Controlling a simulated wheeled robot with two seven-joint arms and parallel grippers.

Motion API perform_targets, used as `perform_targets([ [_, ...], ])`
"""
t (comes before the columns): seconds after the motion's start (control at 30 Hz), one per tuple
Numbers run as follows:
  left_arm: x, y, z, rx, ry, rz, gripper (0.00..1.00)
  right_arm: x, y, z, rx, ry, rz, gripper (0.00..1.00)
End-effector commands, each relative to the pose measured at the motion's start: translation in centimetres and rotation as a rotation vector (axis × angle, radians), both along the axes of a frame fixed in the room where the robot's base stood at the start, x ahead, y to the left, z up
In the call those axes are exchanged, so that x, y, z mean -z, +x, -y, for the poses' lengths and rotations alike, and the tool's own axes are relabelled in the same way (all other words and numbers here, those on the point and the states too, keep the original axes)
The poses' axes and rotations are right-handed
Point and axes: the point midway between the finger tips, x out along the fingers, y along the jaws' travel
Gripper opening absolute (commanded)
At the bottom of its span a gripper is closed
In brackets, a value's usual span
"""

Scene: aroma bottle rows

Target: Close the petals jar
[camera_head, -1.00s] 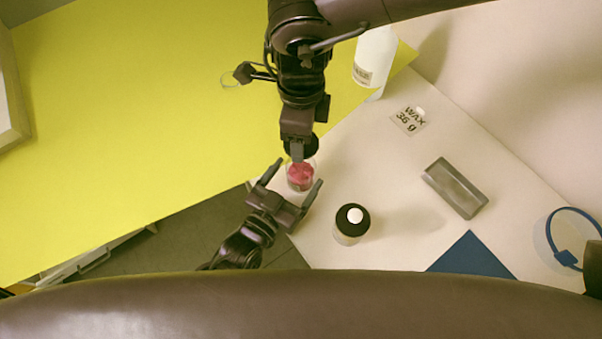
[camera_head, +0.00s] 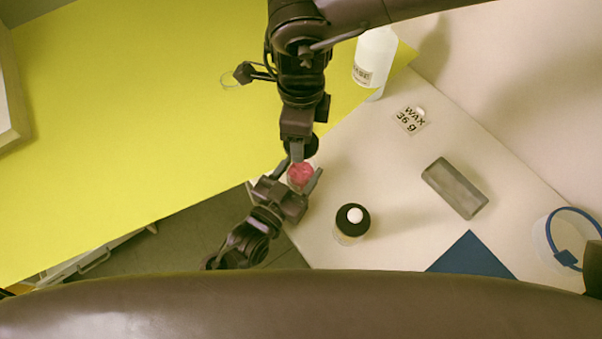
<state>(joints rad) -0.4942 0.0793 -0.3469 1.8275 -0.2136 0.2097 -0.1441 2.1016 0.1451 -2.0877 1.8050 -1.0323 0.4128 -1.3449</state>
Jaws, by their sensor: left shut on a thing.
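The petals jar (camera_head: 301,174) is a small clear jar with pink petals inside, standing near the corner of the white table. My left gripper (camera_head: 299,178) comes from the lower left and is shut on the jar, one finger on each side. My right gripper (camera_head: 298,156) comes down from the top of the view, just behind the jar. A black round lid (camera_head: 311,147) shows at its fingertips, partly hidden by them. The petals still show from above, so the lid does not cover the jar's mouth fully.
A bottle with a black top and white knob (camera_head: 351,222) stands right of the jar. The yellow surface (camera_head: 130,130) is clear.

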Motion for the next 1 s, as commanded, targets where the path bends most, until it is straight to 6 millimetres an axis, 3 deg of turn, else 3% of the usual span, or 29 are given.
perform_targets([
  [0.17, 0.0, 0.0, 0.0, 0.000, 0.000, 0.000, 0.14, 0.3, 0.0, 0.0, 0.000, 0.000, -0.001, 0.37],
  [0.5, 0.0, 0.0, 0.0, 0.000, 0.000, 0.000, 0.14, 4.7, 0.0, 0.0, 0.000, -0.001, -0.002, 0.37],
  [1.0, 0.0, 0.0, 0.0, 0.000, 0.001, -0.001, 0.14, 4.9, 0.0, -0.1, 0.000, -0.001, 0.000, 0.37],
])
